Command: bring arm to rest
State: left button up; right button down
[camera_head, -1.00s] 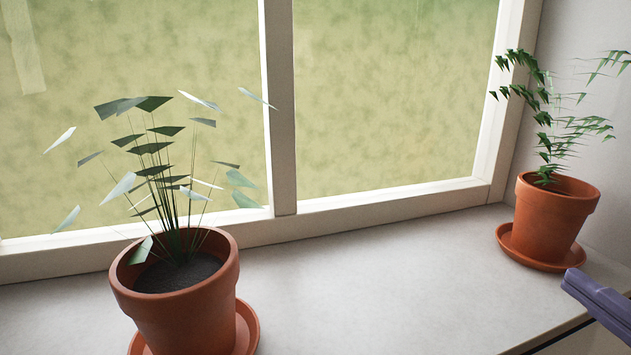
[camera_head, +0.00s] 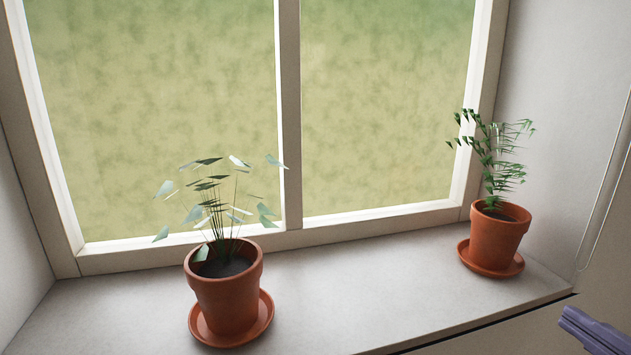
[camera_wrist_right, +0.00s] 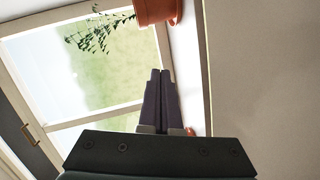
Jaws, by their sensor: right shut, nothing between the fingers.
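My right gripper (camera_head: 591,330) shows at the lower right corner of the head view, in front of the sill's front edge and apart from the pots. In the right wrist view its two purple-grey fingers (camera_wrist_right: 160,75) lie together, with nothing between them. The rest of the right arm is out of the head view. My left gripper is in neither view.
A potted plant on a saucer (camera_head: 228,295) stands left of centre on the window sill (camera_head: 350,300). A second potted plant (camera_head: 497,238) stands at the sill's right end, nearest my right gripper. The sill between them is clear. A window (camera_head: 385,110) is behind.

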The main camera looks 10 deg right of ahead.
jog(key=s+a+r+m+g+p, duration=0.4)
jog(key=r+p, duration=0.7)
jog(key=p, duration=0.1)
jog(key=s+a+r+m+g+y+p, duration=0.1)
jog(key=s+a+r+m+g+p, duration=0.3)
jog(key=r+p, duration=0.8)
jog(key=s+a+r+m+g+y+p, duration=0.1)
jog(key=s+a+r+m+g+p, duration=0.2)
jog(key=r+p, duration=0.9)
jog(key=s+a+p, duration=0.1)
jog(key=s+a, duration=0.2)
jog(key=shift+r+m+g, duration=0.2)
jog(key=shift+m+g, duration=0.2)
jog(key=shift+s, duration=0.1)
